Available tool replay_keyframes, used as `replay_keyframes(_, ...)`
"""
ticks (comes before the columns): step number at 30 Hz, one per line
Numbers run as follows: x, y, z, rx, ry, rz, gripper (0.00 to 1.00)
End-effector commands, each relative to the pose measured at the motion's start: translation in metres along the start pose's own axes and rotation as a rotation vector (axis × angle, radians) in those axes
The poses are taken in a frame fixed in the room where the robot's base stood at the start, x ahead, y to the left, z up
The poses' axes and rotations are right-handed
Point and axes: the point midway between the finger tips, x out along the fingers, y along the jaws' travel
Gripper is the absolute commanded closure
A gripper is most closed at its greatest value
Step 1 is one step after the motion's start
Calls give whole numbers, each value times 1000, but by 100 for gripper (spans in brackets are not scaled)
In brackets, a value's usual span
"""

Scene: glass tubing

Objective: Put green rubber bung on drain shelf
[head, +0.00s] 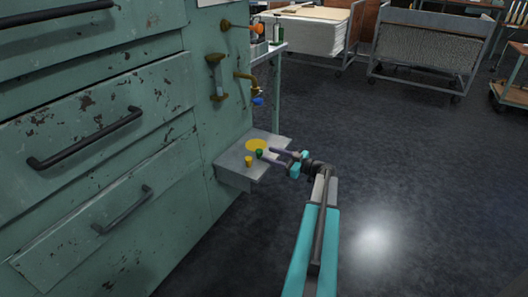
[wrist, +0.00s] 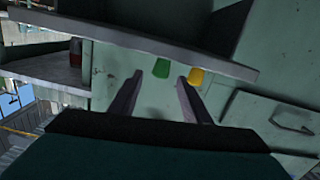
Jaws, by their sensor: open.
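The green rubber bung (head: 259,154) stands on a small grey shelf (head: 234,168) on the side of the green cabinet. It also shows in the wrist view (wrist: 162,68), where the picture is upside down and the shelf (wrist: 200,58) is at the top. My gripper (head: 271,154) is open and empty at the shelf's right side, its fingers pointing at the green bung. In the wrist view the bung appears between and just beyond the fingertips (wrist: 159,76). I cannot tell whether a finger touches it.
A yellow bung (head: 249,161) stands close beside the green one, near one fingertip in the wrist view (wrist: 195,76). A yellow disc (head: 256,145) lies on the shelf behind. A brass tap (head: 247,80) with a blue end is above.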

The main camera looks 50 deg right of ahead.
Motion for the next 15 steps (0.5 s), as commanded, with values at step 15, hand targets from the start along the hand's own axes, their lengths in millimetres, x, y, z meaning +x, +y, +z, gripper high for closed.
replay_keyframes(15,-59,0,0,0,0,0,57)
